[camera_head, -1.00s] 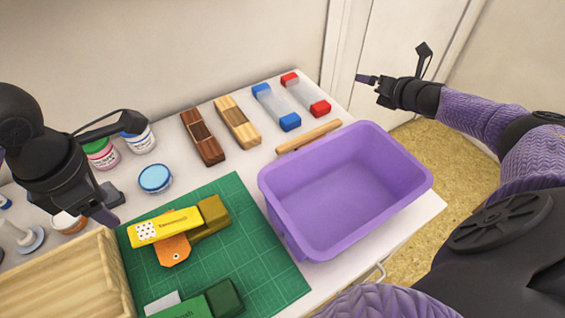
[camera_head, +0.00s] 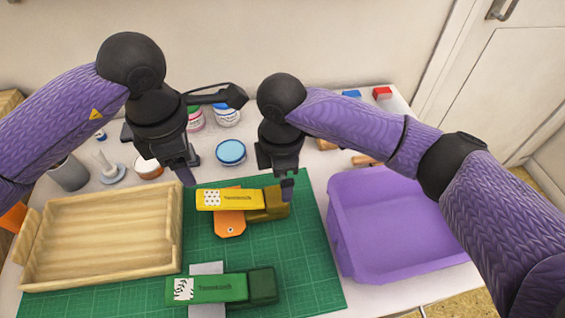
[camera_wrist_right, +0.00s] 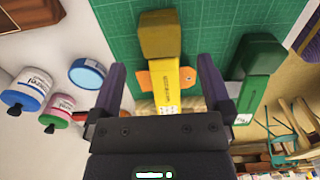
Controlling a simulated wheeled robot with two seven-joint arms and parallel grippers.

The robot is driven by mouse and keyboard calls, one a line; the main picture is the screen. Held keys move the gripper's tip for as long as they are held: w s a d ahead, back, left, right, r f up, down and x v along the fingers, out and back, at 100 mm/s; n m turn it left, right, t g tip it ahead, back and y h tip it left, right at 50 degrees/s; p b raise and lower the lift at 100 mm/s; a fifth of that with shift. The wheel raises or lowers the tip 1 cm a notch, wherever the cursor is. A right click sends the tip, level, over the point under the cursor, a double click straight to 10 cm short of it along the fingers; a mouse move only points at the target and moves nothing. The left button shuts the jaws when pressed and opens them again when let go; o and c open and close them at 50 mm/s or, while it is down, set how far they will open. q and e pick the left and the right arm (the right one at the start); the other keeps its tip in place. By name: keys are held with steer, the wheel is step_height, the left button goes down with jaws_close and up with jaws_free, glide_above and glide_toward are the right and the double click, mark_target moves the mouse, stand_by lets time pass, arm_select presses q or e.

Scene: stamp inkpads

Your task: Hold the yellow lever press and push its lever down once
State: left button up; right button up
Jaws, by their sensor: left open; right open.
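The yellow lever press (camera_head: 222,200) lies on the green cutting mat (camera_head: 318,270), with its olive end block (camera_head: 266,205) to the right and an orange piece (camera_head: 230,224) under its lever. It also shows in the right wrist view (camera_wrist_right: 165,72), below and between the open fingers. My right gripper (camera_head: 288,190) is open and empty, over the olive end. My left gripper (camera_head: 187,175) is open and empty, just above and left of the press's patterned yellow end. I cannot tell if either gripper touches the press.
A green lever press (camera_head: 215,289) lies nearer on the mat. A wooden tray (camera_head: 100,240) stands to the left and a purple bin (camera_head: 390,225) to the right. A blue-lidded jar (camera_head: 230,152) and other jars stand behind the press, close to both grippers.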

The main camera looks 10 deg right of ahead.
mark_target(251, 207)
step_height(251, 207, down, 8)
steer(key=shift+f, duration=0.1)
steer(key=c, duration=1.2)
arm_select(q)
steer(key=shift+c, duration=0.5)
arm_select(e)
steer(key=shift+c, duration=0.4)
arm_select(q)
steer(key=shift+w+d+n, duration=0.1)
steer(key=shift+n, duration=0.5)
steer(key=shift+c, duration=1.3)
steer(key=n, duration=0.2)
steer(key=shift+w+d+f+n, duration=0.1)
steer(key=shift+w+n, duration=0.1)
steer(key=shift+n, duration=0.2)
jaws_close()
steer(key=shift+f, duration=3.3)
steer(key=shift+f, duration=0.1)
